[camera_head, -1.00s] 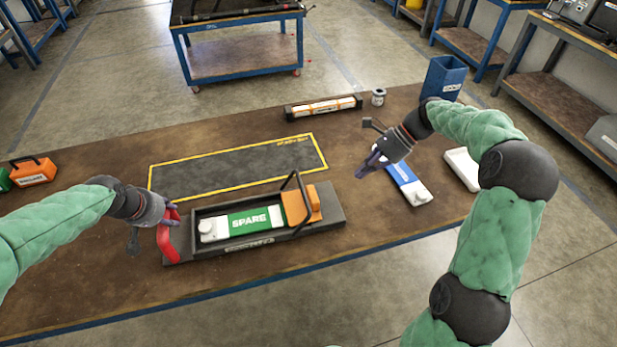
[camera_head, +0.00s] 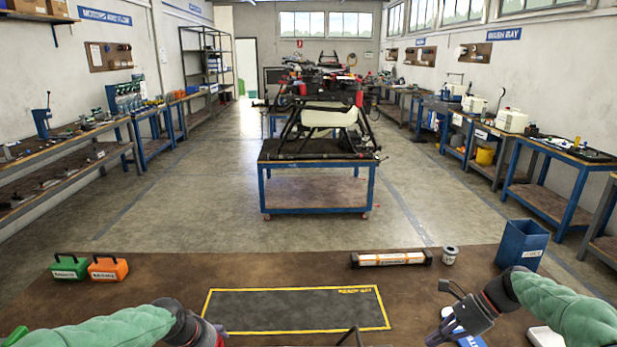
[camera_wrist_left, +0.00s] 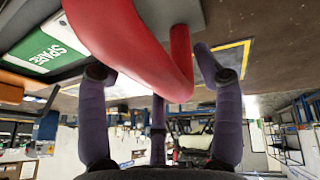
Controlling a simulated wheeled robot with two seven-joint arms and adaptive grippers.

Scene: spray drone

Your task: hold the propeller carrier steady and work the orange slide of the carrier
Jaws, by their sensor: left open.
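The propeller carrier (camera_wrist_left: 186,12) shows in part in the left wrist view, with its red handle (camera_wrist_left: 170,60) and the white and green SPARE pack (camera_wrist_left: 42,50). An orange part at the left edge looks like the slide (camera_wrist_left: 10,92). In the head view the carrier is almost all below the frame; only the top of a dark bar (camera_head: 351,334) shows. My left gripper (camera_wrist_left: 152,68) is open, its purple fingers on either side of the red handle; contact is unclear. My right gripper (camera_head: 440,330) is at the bottom right, over the blue and white pack, its fingertips partly cut off.
A yellow-edged dark mat (camera_head: 295,310) lies on the bench. Green (camera_head: 70,267) and orange (camera_head: 108,269) cases stand at left. A long orange and white pack (camera_head: 391,259), a small can (camera_head: 449,256) and a blue bin (camera_head: 521,245) are at right. A drone stands on a blue table (camera_head: 318,190) beyond.

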